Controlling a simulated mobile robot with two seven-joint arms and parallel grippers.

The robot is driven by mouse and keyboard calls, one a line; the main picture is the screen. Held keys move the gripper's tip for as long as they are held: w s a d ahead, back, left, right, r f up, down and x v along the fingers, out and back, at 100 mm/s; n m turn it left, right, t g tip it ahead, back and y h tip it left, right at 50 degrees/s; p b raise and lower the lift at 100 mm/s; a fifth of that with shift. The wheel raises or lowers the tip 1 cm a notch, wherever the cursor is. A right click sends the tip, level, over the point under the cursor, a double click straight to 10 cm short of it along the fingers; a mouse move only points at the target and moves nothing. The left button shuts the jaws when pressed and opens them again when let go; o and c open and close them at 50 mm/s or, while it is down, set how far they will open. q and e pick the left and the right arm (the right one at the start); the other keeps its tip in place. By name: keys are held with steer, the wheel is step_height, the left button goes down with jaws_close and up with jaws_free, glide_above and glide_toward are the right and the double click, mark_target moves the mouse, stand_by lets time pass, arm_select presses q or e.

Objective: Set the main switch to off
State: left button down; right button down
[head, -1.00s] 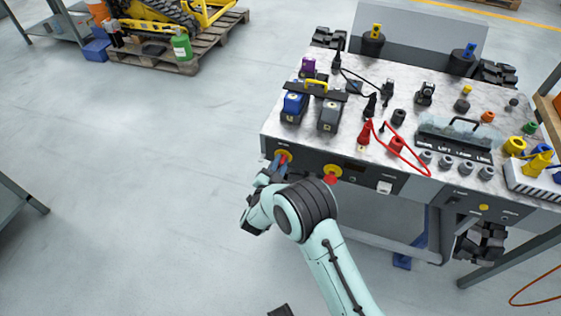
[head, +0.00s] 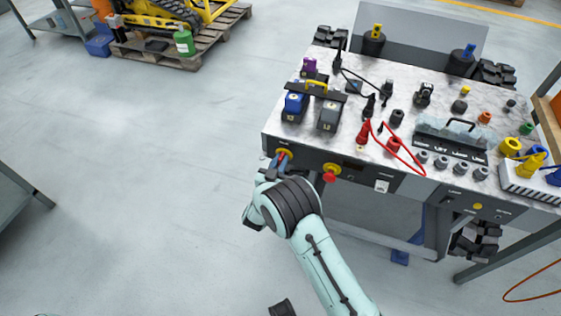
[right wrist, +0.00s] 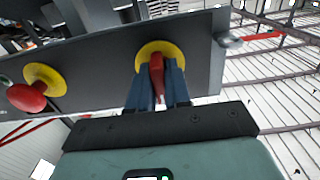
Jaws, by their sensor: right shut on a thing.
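The main switch (right wrist: 157,72) is a red handle on a round yellow plate, on the dark front panel of the carrier. In the head view the main switch (head: 284,155) sits at the panel's left end, partly hidden by my gripper. My right gripper (right wrist: 156,88) is shut on the red handle, with a blue finger on each side of it. In the head view my right gripper (head: 279,163) reaches the panel from the front. The handle's exact setting is hard to read. My left gripper is not in view.
A red mushroom button (head: 330,177) on a yellow plate is just right of the switch; it also shows in the right wrist view (right wrist: 27,97). Batteries (head: 294,106), red plugs and a cable lie on the carrier top (head: 350,120).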

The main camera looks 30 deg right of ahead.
steer(key=c, duration=1.2)
jaws_free()
steer(key=shift+o, duration=0.2)
steer(key=v, duration=1.3)
steer(key=shift+s+a+p, duration=0.15)
steer(key=shift+s+p, duration=0.05)
steer(key=shift+p, duration=0.2)
